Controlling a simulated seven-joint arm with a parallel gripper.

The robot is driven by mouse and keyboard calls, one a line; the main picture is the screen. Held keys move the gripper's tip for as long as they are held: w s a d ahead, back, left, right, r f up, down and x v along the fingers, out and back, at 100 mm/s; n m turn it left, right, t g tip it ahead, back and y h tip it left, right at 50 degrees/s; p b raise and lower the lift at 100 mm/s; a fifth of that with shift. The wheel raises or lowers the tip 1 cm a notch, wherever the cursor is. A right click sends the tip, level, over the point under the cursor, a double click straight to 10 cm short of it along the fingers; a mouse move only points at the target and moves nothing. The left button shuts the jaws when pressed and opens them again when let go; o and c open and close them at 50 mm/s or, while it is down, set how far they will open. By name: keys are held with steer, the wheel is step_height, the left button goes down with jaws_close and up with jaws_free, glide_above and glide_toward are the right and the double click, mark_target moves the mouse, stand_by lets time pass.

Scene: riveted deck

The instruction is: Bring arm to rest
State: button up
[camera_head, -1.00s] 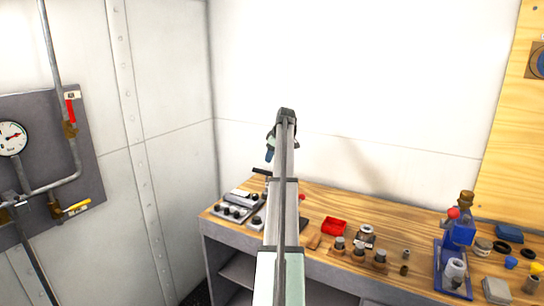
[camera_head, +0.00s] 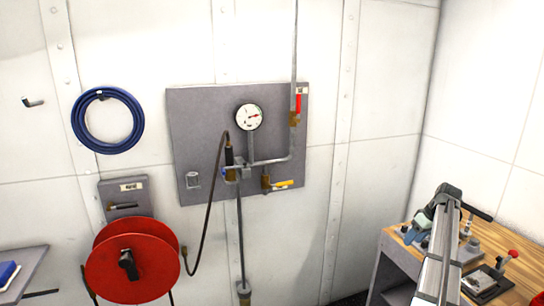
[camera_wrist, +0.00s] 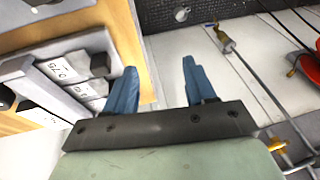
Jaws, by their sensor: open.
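My arm reaches up from the lower right of the head view. Its end, my gripper (camera_head: 420,238), is over or beside the left end of the wooden workbench (camera_head: 522,262); its height above the bench is hard to tell. In the wrist view my gripper (camera_wrist: 160,85) shows two blue fingers spread apart with nothing between them. The bench edge and a grey device with labelled blocks (camera_wrist: 75,70) lie to the left of the fingers there.
A grey panel (camera_head: 205,125) with a pressure gauge (camera_head: 249,117), pipes and valves is on the wall. A red hose reel (camera_head: 133,262) and a coiled blue hose (camera_head: 108,121) are further left. A device with a red knob (camera_head: 489,280) stands on the bench.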

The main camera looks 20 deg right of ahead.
steer(key=w+a+f+m+g+y, duration=0.15)
steer(key=a+f+g, duration=0.25)
steer(key=a+f, duration=2.45)
steer(key=s+a+f+g, duration=0.1)
steer(key=s+a+f, duration=0.3)
steer(key=a+f, duration=0.3)
steer(key=s+a+f+g, duration=0.1)
steer(key=s+a+f, duration=0.35)
steer(key=a, duration=0.45)
steer(key=s+a+f+g+h, duration=0.1)
steer(key=s+a+f, duration=0.2)
steer(key=s, duration=0.5)
steer(key=s+a+f+g+h, duration=0.1)
steer(key=s+a+f, duration=0.2)
steer(key=s+a, duration=0.3)
steer(key=s+a+f+g+h, duration=0.1)
steer(key=s+a, duration=0.4)
steer(key=s, duration=0.6)
step_height(320, 180, down, 3)
steer(key=shift+a+r+n+g, duration=0.1)
steer(key=shift+a+n+g, duration=0.05)
steer(key=shift+n+g, duration=0.35)
